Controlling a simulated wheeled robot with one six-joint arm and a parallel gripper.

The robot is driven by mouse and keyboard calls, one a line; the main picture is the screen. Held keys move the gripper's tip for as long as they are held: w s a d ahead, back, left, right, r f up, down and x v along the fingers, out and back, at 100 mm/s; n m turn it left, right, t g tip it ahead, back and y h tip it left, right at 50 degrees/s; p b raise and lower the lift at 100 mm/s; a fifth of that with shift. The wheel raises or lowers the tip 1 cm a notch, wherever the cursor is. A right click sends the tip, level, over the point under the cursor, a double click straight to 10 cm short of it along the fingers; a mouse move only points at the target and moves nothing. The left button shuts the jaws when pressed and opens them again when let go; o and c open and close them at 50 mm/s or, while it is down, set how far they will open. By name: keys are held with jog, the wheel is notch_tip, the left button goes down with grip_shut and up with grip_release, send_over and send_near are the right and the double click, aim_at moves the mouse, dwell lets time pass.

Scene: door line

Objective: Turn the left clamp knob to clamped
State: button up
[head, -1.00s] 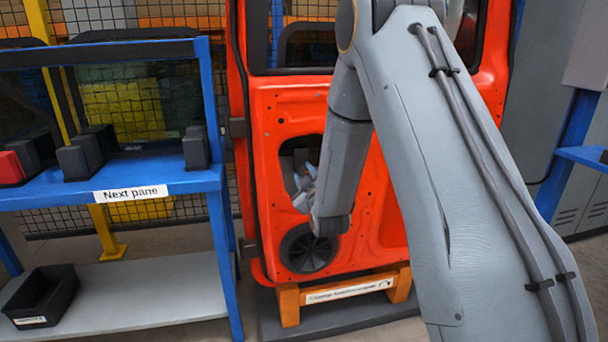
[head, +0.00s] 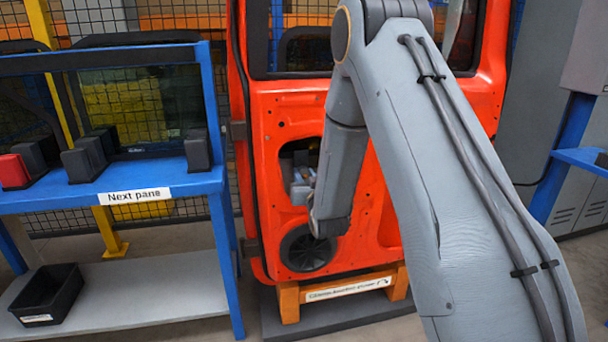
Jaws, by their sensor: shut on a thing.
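The red-orange door panel (head: 388,150) stands upright in the middle of the head view. It has a dark opening (head: 287,160) in its left part, above a round black speaker (head: 305,250). My gripper (head: 303,188) shows only in part as grey pieces inside this opening, left of my wrist. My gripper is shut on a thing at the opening. My forearm and wrist cover the right side of the opening. The left clamp knob cannot be made out, so its setting cannot be told.
A blue rack (head: 212,190) labelled "Next pane" stands close left of the door, holding a dark glass pane (head: 140,110) between black blocks. A black bin (head: 48,295) sits on its lower shelf. An orange stand (head: 289,305) bears the door. A grey cabinet stands right.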

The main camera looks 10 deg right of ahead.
jog(key=m+p, duration=0.1)
jog(key=m, duration=0.3)
jog(key=shift+m, duration=1.8)
jog(key=shift+p, duration=0.3)
jog(key=o, duration=1)
jog(key=shift+o, duration=0.2)
jog(key=s, duration=0.8)
jog(key=shift+p, duration=0.4)
jog(key=shift+w, duration=0.1)
